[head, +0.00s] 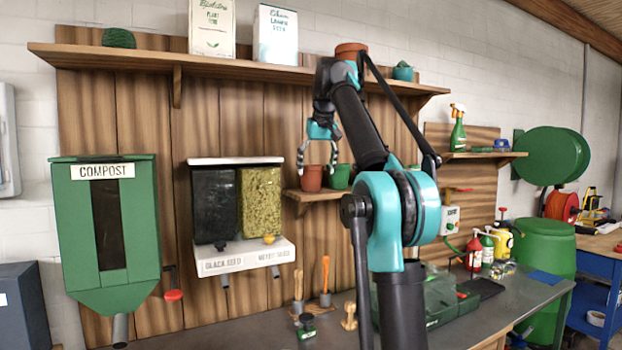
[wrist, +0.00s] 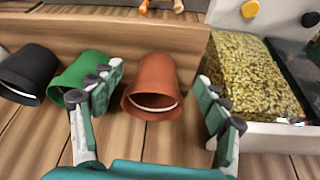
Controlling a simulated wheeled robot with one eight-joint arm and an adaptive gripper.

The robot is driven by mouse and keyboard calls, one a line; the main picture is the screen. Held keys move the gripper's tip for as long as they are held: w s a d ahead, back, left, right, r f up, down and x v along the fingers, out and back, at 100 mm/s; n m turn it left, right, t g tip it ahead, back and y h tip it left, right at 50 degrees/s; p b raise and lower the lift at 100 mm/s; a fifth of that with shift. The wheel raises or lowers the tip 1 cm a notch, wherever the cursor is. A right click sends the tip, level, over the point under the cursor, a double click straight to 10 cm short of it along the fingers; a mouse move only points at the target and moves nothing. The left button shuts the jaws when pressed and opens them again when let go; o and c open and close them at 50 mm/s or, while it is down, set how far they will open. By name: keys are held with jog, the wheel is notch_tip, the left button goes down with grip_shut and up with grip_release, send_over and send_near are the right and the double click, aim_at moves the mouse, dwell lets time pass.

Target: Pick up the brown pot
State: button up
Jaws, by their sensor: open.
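The brown pot (head: 311,179) is a terracotta-coloured pot standing on the small wooden shelf in the head view. My gripper (head: 317,170) hangs fingers-down from above, right at the pot's rim. In the wrist view, which looks upside down, the brown pot (wrist: 154,84) appears between the two spread fingers of my gripper (wrist: 160,92). The gripper is open and empty, with visible gaps on both sides of the pot. I cannot tell how far the fingertips reach down beside it.
A green pot (head: 340,177) stands close beside the brown one, and one finger overlaps it in the wrist view (wrist: 82,75). A black pot (wrist: 28,72) is beyond it. The seed dispenser (head: 240,200) is left of the shelf. Another brown pot (head: 351,48) is on the upper shelf.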

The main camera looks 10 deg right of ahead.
aim_at(309, 179)
jog(key=shift+w+a, duration=0.25)
jog(key=shift+w, duration=1.05)
jog(key=shift+w+a, duration=0.2)
jog(key=shift+w, duration=1.05)
jog(key=shift+w, duration=0.1)
jog(key=shift+x, duration=2.6)
jog(key=c, duration=0.9)
jog(key=shift+r, duration=0.1)
